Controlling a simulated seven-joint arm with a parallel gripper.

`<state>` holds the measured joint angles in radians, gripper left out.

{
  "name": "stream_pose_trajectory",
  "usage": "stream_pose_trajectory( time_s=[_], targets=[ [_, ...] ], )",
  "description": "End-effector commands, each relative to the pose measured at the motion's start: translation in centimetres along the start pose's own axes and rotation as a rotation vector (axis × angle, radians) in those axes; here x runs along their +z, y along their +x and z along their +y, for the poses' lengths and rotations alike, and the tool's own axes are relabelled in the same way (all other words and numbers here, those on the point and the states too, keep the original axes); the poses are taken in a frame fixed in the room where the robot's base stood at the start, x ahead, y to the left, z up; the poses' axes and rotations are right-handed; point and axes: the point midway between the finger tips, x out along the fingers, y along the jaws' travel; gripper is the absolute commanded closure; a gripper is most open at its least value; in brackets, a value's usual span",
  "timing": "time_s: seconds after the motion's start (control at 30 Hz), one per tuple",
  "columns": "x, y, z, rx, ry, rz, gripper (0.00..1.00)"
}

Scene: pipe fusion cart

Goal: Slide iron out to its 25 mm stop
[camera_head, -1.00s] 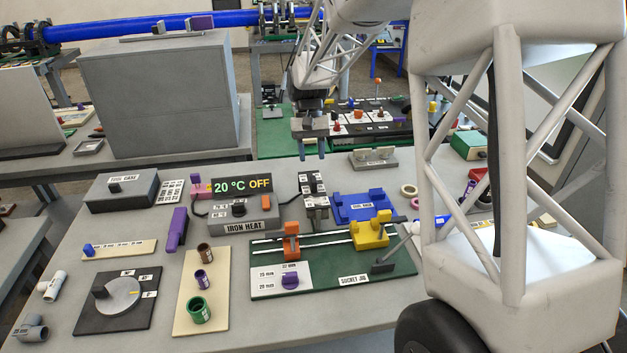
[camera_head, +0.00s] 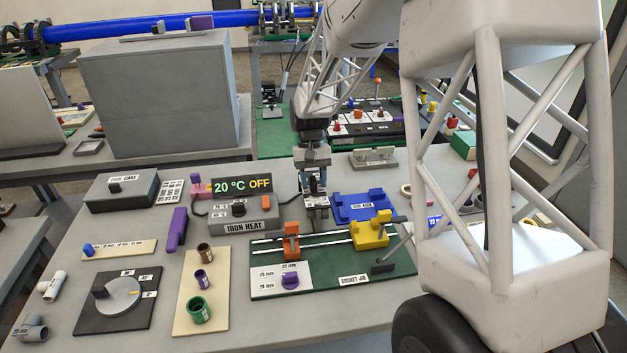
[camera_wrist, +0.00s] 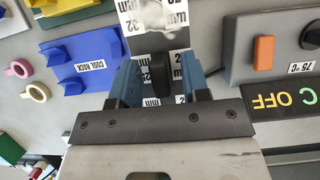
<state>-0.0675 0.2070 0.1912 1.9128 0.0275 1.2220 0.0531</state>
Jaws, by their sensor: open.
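The iron's slide unit (camera_head: 317,208) stands on the cart between the IRON HEAT box and the blue rack, partly covered by my gripper (camera_head: 314,184). My gripper (camera_wrist: 160,80) is open, with one blue finger on each side of the knob. I see small gaps between knob and fingers.
The IRON HEAT box (camera_head: 240,209) and its display (camera_head: 241,185), reading 20 °C OFF, sit left of the iron. The blue cool rack (camera_head: 356,207) is close on the right. The green socket jig (camera_head: 330,275) with orange and yellow clamps lies in front.

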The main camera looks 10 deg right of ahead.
Motion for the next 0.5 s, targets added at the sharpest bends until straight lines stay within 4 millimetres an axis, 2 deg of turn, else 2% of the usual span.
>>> stream_pose_trajectory(
  time_s=[0.2,0.4,0.5],
  targets=[
    [0.00,0.01,0.00,0.000,0.000,0.000,0.57],
    [0.00,0.01,0.01,0.000,0.000,0.000,0.88],
    [0.00,0.00,0.00,0.000,0.000,-0.001,1.00]
  ],
)
